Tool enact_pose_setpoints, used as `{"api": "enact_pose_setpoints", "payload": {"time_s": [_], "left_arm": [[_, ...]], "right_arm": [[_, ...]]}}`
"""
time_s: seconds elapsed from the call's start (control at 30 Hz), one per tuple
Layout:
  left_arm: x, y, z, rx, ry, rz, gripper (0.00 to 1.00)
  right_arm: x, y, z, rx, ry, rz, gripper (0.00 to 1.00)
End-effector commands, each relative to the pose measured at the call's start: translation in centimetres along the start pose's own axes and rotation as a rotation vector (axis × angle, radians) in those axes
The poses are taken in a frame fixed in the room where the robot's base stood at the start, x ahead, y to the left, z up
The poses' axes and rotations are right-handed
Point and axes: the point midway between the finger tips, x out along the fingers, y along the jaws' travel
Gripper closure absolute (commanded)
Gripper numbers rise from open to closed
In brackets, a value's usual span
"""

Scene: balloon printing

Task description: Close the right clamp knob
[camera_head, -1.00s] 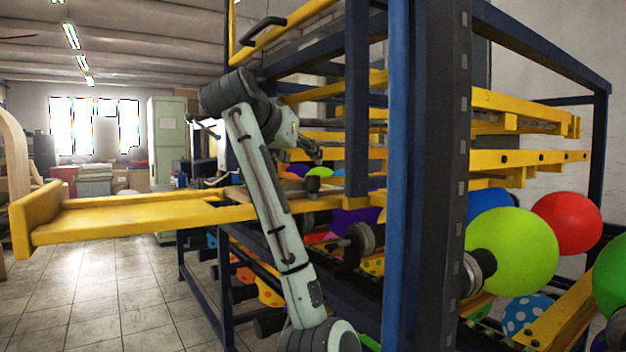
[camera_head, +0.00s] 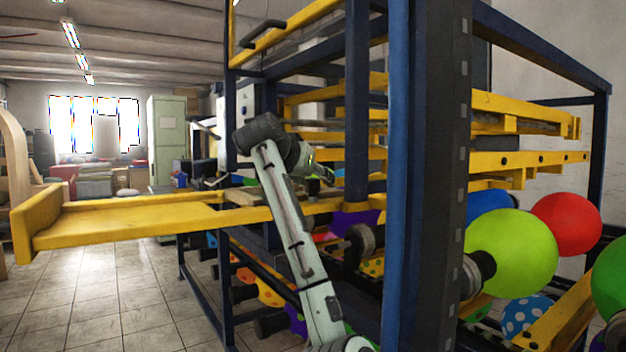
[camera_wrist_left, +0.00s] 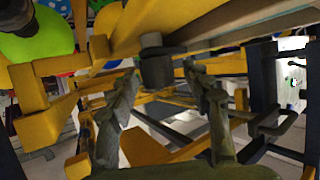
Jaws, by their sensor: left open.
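A dark grey round knob (camera_wrist_left: 155,68) on a yellow beam shows in the left wrist view, which I take to be the clamp knob. My left gripper (camera_wrist_left: 162,78) is open, with one finger on each side of the knob; I cannot tell whether either finger touches it. In the head view my left gripper (camera_head: 318,172) is inside the frame, over the yellow rail, small and partly hidden by my own arm. Which way the knob is turned cannot be made out. My right gripper is not in view.
A blue upright post (camera_head: 397,180) stands to the right of my left arm. Yellow beams (camera_head: 530,160) cross the machine. A green balloon (camera_head: 512,250) and a red balloon (camera_head: 567,223) are at the right. Tiled floor (camera_head: 110,305) is clear at the left.

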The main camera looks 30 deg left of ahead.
Motion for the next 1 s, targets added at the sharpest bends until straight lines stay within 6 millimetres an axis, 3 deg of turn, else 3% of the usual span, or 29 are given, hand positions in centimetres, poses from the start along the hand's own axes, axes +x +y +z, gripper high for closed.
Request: {"api": "enact_pose_setpoints", "payload": {"time_s": [0.07,0.4,0.57,0.8,1.0], "left_arm": [[-0.02,0.00,0.00,0.000,0.000,0.000,0.57],[-0.05,-0.01,-0.01,0.000,0.000,0.000,0.99],[0.01,0.05,0.07,-0.012,-0.004,-0.038,1.00],[0.06,0.06,0.07,-0.111,-0.004,-0.278,1.00],[-0.04,-0.03,0.01,-0.151,0.000,-0.368,1.00]], "right_arm": [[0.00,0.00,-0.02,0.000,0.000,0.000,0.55],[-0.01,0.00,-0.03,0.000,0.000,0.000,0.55],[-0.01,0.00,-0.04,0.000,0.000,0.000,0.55],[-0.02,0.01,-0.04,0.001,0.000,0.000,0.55],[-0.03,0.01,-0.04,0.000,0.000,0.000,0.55]]}}
